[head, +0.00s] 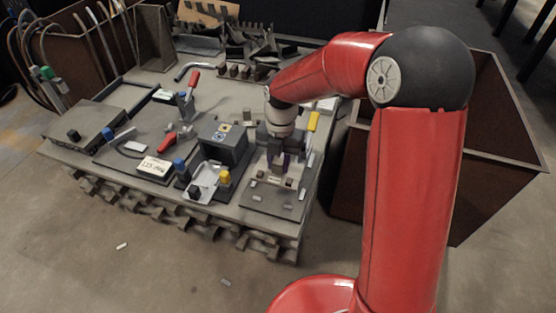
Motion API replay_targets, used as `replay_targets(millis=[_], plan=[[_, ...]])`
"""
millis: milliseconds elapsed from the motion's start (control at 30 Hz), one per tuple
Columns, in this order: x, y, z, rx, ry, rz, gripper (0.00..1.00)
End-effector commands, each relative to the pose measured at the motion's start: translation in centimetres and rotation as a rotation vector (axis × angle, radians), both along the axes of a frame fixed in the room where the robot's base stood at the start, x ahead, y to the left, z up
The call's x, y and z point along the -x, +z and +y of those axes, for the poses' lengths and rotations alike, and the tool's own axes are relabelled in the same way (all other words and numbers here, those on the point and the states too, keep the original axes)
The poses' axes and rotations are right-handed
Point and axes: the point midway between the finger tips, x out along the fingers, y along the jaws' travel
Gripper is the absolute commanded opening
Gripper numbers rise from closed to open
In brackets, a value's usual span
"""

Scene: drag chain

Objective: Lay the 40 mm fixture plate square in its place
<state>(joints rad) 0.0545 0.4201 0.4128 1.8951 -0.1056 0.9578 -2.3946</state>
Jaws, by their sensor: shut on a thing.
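My gripper (279,166) points down over a flat dark grey base plate (272,205) at the right front of the bench. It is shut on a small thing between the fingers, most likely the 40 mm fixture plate. The fingers and the small size hide its outline, so I cannot tell whether it sits square or touches the base plate. Small brown and pale blocks (289,183) stand on the base plate close to the fingertips.
A dark grey box (223,142) stands just left of my gripper. A yellow upright piece (313,121) is close on the right. A rusty bin (510,130) stands beyond the bench.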

Motion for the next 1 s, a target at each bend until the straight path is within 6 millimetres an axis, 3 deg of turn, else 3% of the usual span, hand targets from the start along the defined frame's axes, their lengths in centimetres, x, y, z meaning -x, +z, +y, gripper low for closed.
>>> replay_targets(millis=[500,1000], plan=[[0.0,-4.7,0.0,0.000,0.000,-0.001,0.00],[0.0,-5.1,0.0,0.000,0.000,-0.001,0.00]])
